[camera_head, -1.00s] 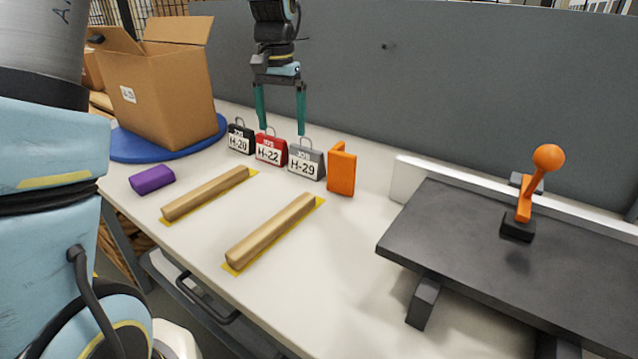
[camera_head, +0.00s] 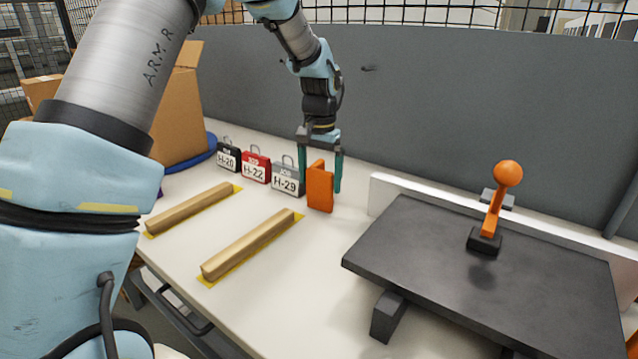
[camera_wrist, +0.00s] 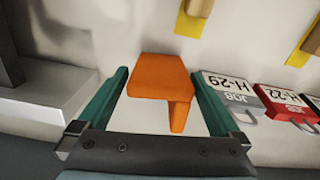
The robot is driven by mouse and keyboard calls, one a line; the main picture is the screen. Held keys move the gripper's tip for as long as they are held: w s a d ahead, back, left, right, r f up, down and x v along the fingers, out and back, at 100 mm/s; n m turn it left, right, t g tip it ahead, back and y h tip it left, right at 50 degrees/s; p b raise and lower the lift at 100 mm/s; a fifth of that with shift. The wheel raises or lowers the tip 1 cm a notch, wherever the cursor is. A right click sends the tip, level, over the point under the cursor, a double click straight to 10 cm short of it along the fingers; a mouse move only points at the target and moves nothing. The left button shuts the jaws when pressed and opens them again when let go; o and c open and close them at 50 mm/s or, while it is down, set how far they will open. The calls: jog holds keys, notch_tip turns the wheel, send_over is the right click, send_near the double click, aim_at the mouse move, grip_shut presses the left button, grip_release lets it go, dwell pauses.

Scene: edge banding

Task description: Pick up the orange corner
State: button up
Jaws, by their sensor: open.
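The orange corner (camera_head: 319,190) is an upright L-shaped piece on the white table, just right of the grey H-29 tag. My gripper (camera_head: 322,186) is above and around it in the head view, with one green finger on either side. In the wrist view the orange corner (camera_wrist: 160,80) lies between the two open fingers of my gripper (camera_wrist: 162,92). The left finger's tip is partly hidden behind the corner in the head view.
Grey H-29 (camera_head: 287,177), red H-22 (camera_head: 256,167) and black H-20 (camera_head: 228,157) tags stand in a row to the left. Two wooden bars (camera_head: 250,244) lie in front. A dark platform (camera_head: 490,270) with an orange-knobbed lever (camera_head: 508,174) is at right. A grey partition (camera_head: 440,110) stands behind.

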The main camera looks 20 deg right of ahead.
jog(key=shift+f, duration=0.8)
jog(key=shift+c, duration=0.2)
jog(key=c, duration=1)
